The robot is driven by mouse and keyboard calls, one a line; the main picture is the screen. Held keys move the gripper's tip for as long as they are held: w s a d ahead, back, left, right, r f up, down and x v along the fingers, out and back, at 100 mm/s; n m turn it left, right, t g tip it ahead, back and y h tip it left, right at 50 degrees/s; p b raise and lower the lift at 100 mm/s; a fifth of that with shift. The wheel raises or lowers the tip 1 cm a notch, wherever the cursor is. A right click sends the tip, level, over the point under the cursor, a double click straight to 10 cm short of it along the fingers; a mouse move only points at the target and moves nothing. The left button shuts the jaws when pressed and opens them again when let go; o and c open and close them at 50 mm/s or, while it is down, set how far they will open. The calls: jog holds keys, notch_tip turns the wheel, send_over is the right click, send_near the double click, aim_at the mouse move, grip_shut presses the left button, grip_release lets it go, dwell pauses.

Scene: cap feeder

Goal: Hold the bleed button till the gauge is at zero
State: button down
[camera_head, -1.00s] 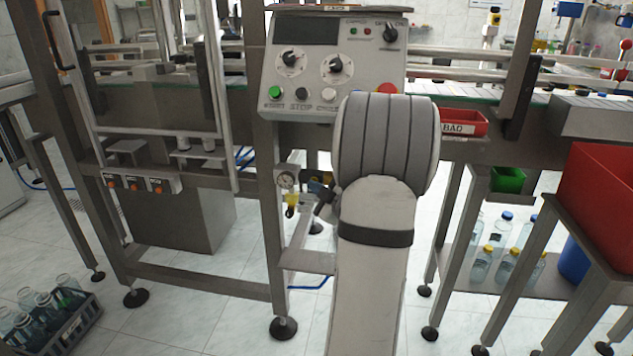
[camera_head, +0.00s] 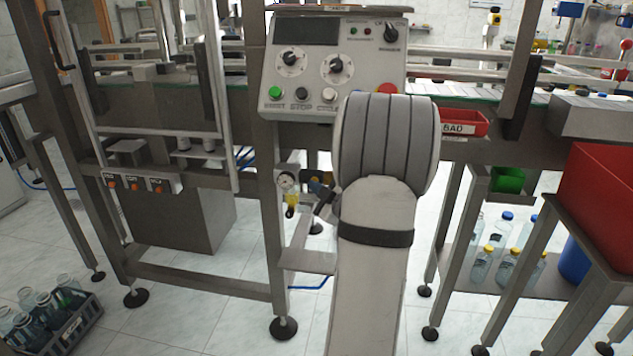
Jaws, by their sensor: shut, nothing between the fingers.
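The gauge (camera_head: 286,182) is a small round white dial on the machine's front post, left of my arm. Its needle is too small to read. A yellow-marked fitting (camera_head: 292,199) hangs just below it. My gripper (camera_head: 315,188) shows only in part, as a dark shape poking out from behind my arm, just right of the gauge and fitting. It is shut and holds nothing that I can see. I cannot make out the bleed button. Whether my fingertips touch anything there is also unclear.
The control panel (camera_head: 332,68) with knobs and buttons stands above my arm. A metal shelf (camera_head: 307,260) sits below the gauge. A red BAD tray (camera_head: 464,122) is to the right. A crate of bottles (camera_head: 68,330) stands on the floor at left.

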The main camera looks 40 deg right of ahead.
dwell(0.7)
jog(key=shift+s+a+b, duration=0.3)
jog(key=shift+s+a, duration=0.25)
jog(key=shift+a, duration=0.05)
jog(key=s+a+b, duration=0.1)
jog(key=s+a, duration=0.2)
jog(key=shift+s+a, duration=0.1)
jog(key=shift+a, duration=0.3)
jog(key=shift+r, duration=0.1)
dwell(0.4)
